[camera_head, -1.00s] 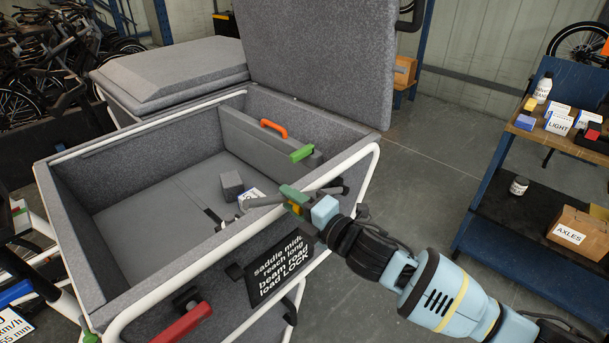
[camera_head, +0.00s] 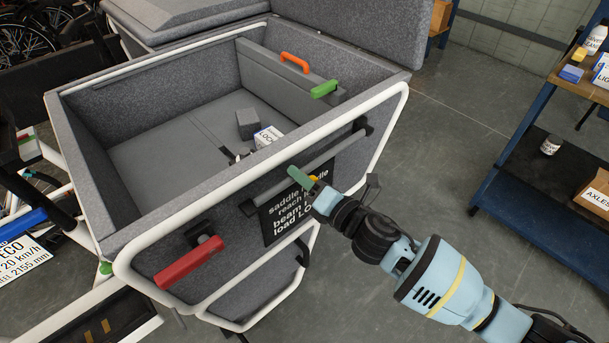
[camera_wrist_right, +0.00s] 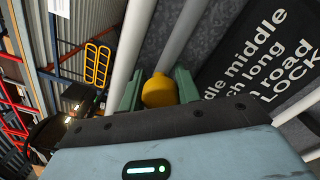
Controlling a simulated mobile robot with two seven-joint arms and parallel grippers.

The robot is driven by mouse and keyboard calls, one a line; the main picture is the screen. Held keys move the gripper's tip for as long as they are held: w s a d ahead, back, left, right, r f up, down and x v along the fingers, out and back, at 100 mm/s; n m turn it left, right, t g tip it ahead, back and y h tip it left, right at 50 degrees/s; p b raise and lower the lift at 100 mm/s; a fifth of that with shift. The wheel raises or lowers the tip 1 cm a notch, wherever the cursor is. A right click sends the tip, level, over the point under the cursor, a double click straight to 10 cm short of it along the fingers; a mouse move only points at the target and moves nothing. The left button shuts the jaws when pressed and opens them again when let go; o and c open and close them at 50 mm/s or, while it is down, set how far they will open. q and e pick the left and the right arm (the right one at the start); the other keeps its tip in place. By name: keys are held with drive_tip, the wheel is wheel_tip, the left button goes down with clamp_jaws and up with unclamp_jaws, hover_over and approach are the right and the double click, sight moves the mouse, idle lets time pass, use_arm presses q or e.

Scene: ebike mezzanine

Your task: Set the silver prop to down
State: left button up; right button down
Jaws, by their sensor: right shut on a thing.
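The silver prop (camera_head: 280,187) is a grey bar slanting along the front outer wall of the grey felt-lined box, up to a dark mount near the right corner. My right gripper (camera_head: 306,180), with green fingers, is at the bar's middle, in front of the box. In the right wrist view, its fingers (camera_wrist_right: 157,90) are shut on a yellow knob (camera_wrist_right: 158,91), with a silver bar (camera_wrist_right: 186,38) running behind it. The knob appears to be on the prop, though the joint is hidden. My left gripper is not in view.
A black sign (camera_head: 285,215) is on the wall behind my gripper. A red handle (camera_head: 189,262) sticks out at left. The white tube rim (camera_head: 384,104) surrounds the box, whose raised lid (camera_head: 350,25) stands behind. A blue-framed shelf (camera_head: 510,165) is at right, with clear floor between.

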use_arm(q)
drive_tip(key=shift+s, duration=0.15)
use_arm(e)
drive_tip(key=shift+s+f, duration=0.1)
drive_tip(key=shift+f, duration=0.25)
drive_tip(key=c, duration=1.1)
unclamp_jaws()
drive_tip(key=shift+f, duration=0.1)
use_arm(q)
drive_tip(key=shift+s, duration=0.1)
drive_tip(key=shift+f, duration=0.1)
use_arm(e)
drive_tip(key=v, duration=0.7)
drive_tip(key=shift+s+d, duration=0.2)
drive_tip(key=shift+s, duration=0.1)
